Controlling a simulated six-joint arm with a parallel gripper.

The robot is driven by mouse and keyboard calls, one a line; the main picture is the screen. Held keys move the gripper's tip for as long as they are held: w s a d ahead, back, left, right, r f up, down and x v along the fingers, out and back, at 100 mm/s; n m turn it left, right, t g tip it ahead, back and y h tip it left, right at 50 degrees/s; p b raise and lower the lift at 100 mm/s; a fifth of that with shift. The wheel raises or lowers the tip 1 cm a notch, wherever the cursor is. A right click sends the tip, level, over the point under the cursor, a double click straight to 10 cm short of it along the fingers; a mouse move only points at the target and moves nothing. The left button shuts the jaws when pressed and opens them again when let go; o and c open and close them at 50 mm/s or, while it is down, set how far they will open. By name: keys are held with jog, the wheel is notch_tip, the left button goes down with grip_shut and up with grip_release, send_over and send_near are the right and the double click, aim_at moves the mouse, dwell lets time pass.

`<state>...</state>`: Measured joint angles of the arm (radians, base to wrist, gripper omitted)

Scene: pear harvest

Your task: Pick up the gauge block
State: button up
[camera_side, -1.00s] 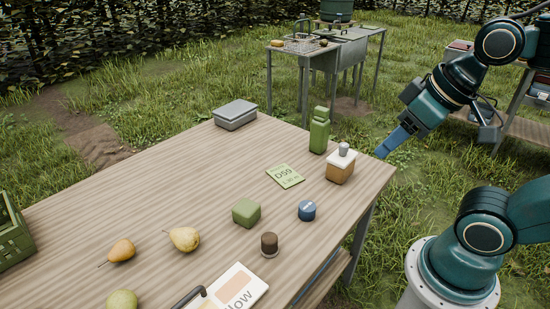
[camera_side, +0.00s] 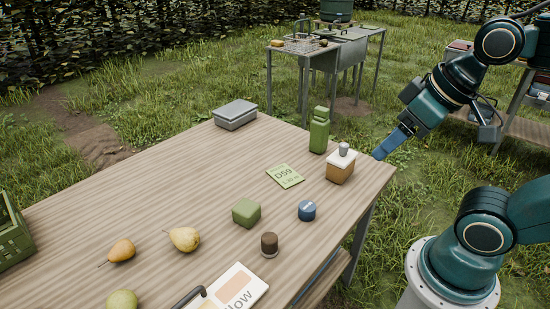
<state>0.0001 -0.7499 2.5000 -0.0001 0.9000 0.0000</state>
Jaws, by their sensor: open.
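A small green block (camera_side: 246,212), which looks like the gauge block, sits on the wooden table (camera_side: 130,195) near its front right part. No label on it can be read. My gripper (camera_side: 378,155) has blue fingers and hangs at the table's right corner, to the right of and beyond the block, well apart from it. It is open and holds nothing that I can see; the gap between the fingers is hard to make out from this side.
Between my gripper and the block stand an amber box with a white lid (camera_side: 340,168), a blue round piece (camera_side: 307,210) and a green card (camera_side: 285,176). A green bottle (camera_side: 319,130), brown-topped cylinder (camera_side: 269,243) and pears (camera_side: 184,239) are nearby. The table's left middle is clear.

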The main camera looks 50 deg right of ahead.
jog(key=shift+w, duration=0.1)
dwell(0.3)
jog(key=n+g, duration=0.6)
jog(key=n, duration=1.5)
send_over(307, 206)
notch_tip(307, 206, down, 19)
jog(key=shift+s+a+f, duration=0.1)
jog(key=shift+f, duration=2.05)
jog(key=shift+s+a+f, duration=0.1)
jog(key=shift+f, duration=2)
jog(key=shift+w+d+f, duration=0.15)
jog(key=shift+f, duration=2.45)
jog(key=c, duration=1.1)
